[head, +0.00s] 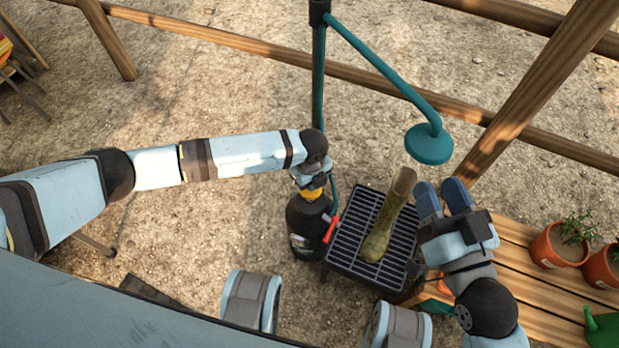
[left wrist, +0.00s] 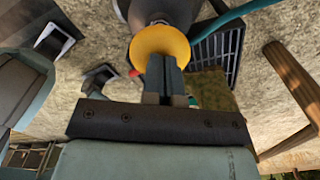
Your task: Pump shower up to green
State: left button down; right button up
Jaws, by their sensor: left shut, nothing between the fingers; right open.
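The shower's dark tank (head: 305,226) stands on the ground beside a black grate (head: 343,262). Its yellow top (head: 312,194) is directly under my left gripper (head: 311,180). In the left wrist view the shut, empty fingers (left wrist: 165,75) overlap the round yellow top (left wrist: 160,42); I cannot tell whether they touch it. A red lever (head: 331,229) sits at the tank's side. A teal pole (head: 318,80) carries a teal shower head (head: 429,144). No green gauge mark is readable. My right gripper (head: 443,187) is open and empty, right of a muddy boot.
The muddy boot (head: 386,222) stands tilted on the grate. A wooden bench (head: 535,300) at right holds potted plants (head: 560,244) and a green can (head: 603,330). Wooden rails (head: 240,50) run behind. Bare gravel lies left of the tank.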

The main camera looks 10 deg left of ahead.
pick_arm(q)
jog(key=shift+r+p, duration=0.45)
jog(key=shift+r, duration=0.3)
jog(key=shift+r+p, duration=0.4)
jog(key=shift+p, duration=0.05)
jog(key=shift+r+p, duration=0.65)
jog(key=shift+r, duration=0.05)
pick_arm(e)
jog(key=f+h, duration=0.1)
jog(key=d+f+g, duration=0.1)
jog(key=f, duration=0.1)
jog(key=d+f+g+h, duration=0.1)
jog(key=f, duration=0.1)
jog(key=shift+s+d+f+h, duration=0.1)
jog(key=shift+s+d+h, duration=0.05)
jog(key=shift+h, duration=0.15)
pick_arm(q)
jog(key=shift+f, duration=0.1)
